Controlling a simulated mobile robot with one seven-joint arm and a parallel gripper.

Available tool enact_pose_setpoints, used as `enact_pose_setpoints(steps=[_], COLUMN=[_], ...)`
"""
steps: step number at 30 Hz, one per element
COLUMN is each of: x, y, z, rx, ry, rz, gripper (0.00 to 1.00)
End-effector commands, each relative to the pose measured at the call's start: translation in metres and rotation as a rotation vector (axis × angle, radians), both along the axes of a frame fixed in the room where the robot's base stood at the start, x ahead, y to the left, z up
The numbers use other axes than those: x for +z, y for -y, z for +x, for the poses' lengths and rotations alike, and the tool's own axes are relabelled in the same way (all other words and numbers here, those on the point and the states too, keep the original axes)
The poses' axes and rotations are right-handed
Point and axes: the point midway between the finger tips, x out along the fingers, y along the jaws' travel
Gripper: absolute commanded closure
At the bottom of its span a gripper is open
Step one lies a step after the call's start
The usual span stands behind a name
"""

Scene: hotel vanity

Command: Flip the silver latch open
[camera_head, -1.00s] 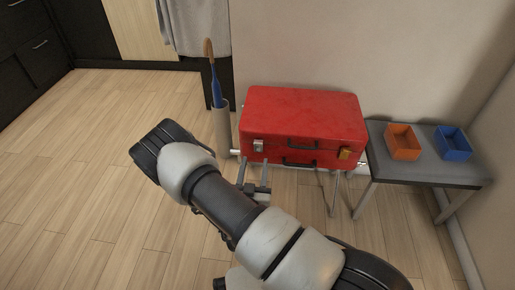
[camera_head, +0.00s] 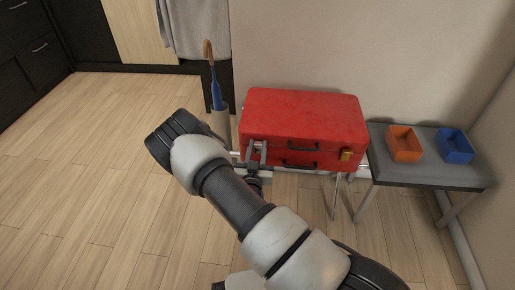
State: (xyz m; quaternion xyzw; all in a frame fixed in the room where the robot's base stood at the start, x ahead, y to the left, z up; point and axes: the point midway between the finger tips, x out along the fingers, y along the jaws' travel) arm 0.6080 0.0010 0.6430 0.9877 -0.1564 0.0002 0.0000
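A red suitcase (camera_head: 310,115) lies flat on a stand against the wall. Its silver latch (camera_head: 257,146) is on the front face at the left end, now largely hidden by my gripper. Whether the latch is up or down cannot be made out. A gold latch (camera_head: 346,155) is at the right end of the same face. My gripper (camera_head: 256,150) is right in front of the silver latch, with its two fingers apart and on either side of it. Contact with the latch cannot be told at this size.
A grey side table (camera_head: 420,172) with an orange box (camera_head: 404,146) and a blue box (camera_head: 454,147) stands to the right. A blue umbrella (camera_head: 215,88) in a holder stands close to the left of the suitcase. The floor at left is clear.

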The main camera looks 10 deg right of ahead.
Motion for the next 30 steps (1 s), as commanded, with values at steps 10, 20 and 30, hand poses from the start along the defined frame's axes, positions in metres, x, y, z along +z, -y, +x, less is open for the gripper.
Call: enact_pose_setpoints(steps=[10, 20, 30], x=[-0.002, -0.01, -0.025], y=[0.0, -0.003, -0.006], z=[-0.001, -0.011, -0.024], rx=[0.0, 0.0, -0.001], ry=[0.011, 0.164, 0.444], rz=[-0.004, -0.055, -0.145], gripper=[0.96, 0.96, 0.96])
